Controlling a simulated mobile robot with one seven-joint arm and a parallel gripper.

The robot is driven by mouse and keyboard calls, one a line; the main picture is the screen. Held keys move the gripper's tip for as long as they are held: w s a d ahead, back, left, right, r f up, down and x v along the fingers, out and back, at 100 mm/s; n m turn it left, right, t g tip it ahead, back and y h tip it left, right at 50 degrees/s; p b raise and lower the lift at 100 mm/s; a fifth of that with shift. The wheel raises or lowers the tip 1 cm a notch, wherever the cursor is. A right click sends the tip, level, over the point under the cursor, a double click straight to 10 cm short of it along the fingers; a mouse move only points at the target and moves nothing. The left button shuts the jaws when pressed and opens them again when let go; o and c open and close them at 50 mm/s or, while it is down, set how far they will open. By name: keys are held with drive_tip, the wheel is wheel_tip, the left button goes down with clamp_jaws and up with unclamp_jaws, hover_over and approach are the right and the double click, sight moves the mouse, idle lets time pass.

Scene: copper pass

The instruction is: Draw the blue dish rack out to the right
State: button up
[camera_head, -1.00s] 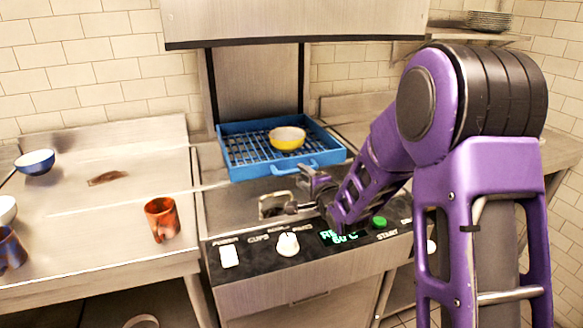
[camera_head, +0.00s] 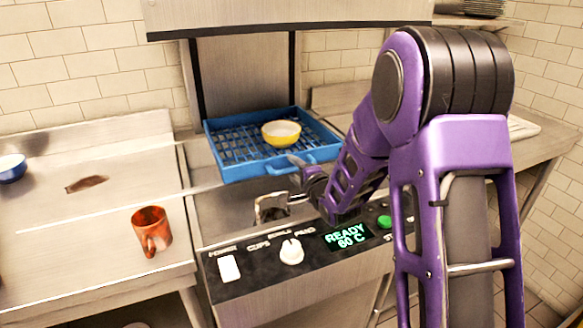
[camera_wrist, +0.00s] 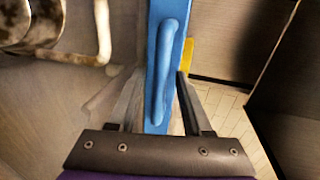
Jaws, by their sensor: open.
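The blue dish rack (camera_head: 232,172) sits on the steel bed of the dishwasher, under its raised hood. A yellow bowl with a pale inside (camera_head: 282,134) stands in it. A blue handle (camera_head: 290,160) sticks out from the rack's near side. My gripper (camera_head: 293,172) is at this handle, at the rack's near right. In the wrist view my gripper (camera_wrist: 155,92) is open, with one finger on each side of the rack's blue wall and its handle (camera_wrist: 168,70). I cannot tell whether the fingers touch it.
The dishwasher's front panel (camera_head: 222,292) has a switch, a knob and a lit display. An orange mug (camera_head: 152,232) and a blue bowl (camera_head: 12,168) stand on the left counter. A steel counter (camera_head: 540,150) lies to the right, partly behind my arm.

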drive_tip(key=shift+c, duration=0.2)
clamp_jaws()
idle(1.3)
